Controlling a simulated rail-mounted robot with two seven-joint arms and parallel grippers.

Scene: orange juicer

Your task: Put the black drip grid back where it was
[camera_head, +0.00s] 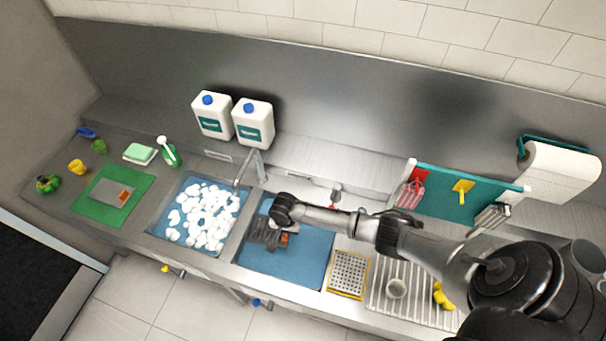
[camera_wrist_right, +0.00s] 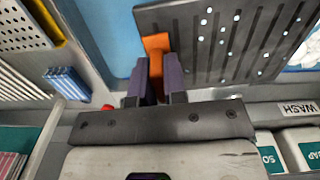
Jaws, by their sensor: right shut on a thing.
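The black drip grid (camera_wrist_right: 235,40) is a dark slotted plate with an orange tab (camera_wrist_right: 157,45) and pale droplets or foam bits on it. My right gripper (camera_wrist_right: 155,85) is shut on the orange tab. In the head view the grid (camera_head: 262,234) is held over the right basin (camera_head: 300,262), which has a blue inside, and my right gripper (camera_head: 284,233) comes in from the right. The arm hides part of the grid. I cannot tell whether the grid touches the water. My left gripper is not in view.
The left basin (camera_head: 187,242) holds white foam. A grey plate with an orange tab (camera_head: 106,192) lies on a green mat (camera_head: 84,211). A faucet (camera_head: 258,165) stands behind the basins. A yellow-edged perforated tray (camera_head: 348,275) and a ribbed drainer (camera_head: 420,310) lie right.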

